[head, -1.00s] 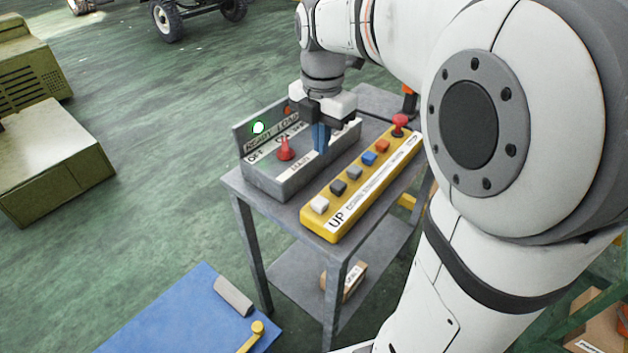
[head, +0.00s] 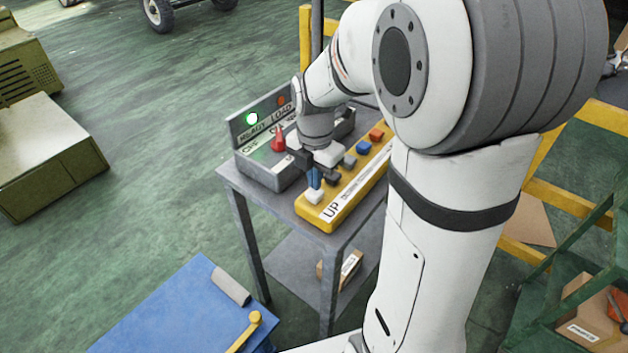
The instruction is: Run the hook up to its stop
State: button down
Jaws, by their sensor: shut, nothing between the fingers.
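The yellow control pendant (head: 346,205) lies on the grey cart, with UP printed at its near end. Its white button (head: 314,196) is the one nearest UP. My gripper (head: 314,182) is shut and empty, its blue fingertips pointing down right at the white button. I cannot tell whether they touch or press it. The hook is not in view.
A grey switch box (head: 262,172) with a red knob (head: 279,142) stands left of the pendant; its green READY lamp (head: 251,118) is lit. A blue bench (head: 165,310) is in front. A yellow frame (head: 560,185) is at right.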

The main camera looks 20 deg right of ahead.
jog(key=shift+f, duration=0.7)
